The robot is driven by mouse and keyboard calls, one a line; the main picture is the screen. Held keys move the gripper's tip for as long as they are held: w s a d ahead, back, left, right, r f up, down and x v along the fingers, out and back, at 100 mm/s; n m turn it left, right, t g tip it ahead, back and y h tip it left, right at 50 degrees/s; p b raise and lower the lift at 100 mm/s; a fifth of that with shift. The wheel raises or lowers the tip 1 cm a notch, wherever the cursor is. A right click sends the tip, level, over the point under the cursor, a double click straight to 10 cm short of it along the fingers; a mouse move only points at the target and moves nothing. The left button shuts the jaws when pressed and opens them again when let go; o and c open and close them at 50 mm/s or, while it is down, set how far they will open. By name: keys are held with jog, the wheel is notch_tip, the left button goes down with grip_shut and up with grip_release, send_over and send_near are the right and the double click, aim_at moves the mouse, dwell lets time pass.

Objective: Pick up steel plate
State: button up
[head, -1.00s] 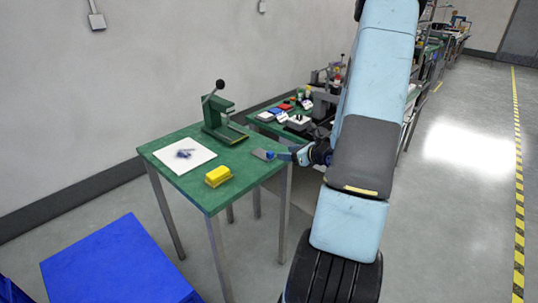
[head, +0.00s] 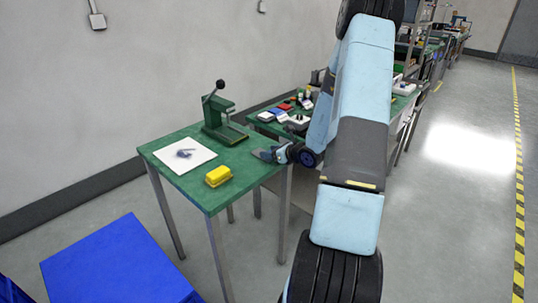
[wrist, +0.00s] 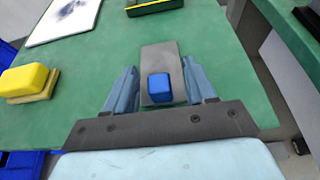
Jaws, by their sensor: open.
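The steel plate (wrist: 160,54) is a flat grey rectangle on the green table (wrist: 95,70), with a blue block (wrist: 159,87) on its near part. I cannot tell whether the block is fixed to it. In the wrist view my gripper (wrist: 160,68) is open, with one blue-grey finger on each side of the plate and block. A gap shows on both sides, and nothing is held.
A yellow block (head: 218,176) sits near the table's front edge, left of my gripper. A white sheet with a dark smudge (head: 172,160) and a green press with a lever (head: 215,128) stand farther back. A second green table (head: 262,122) with small parts adjoins.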

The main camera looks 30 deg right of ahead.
grip_shut()
dwell(0.5)
jog(key=shift+r, duration=0.15)
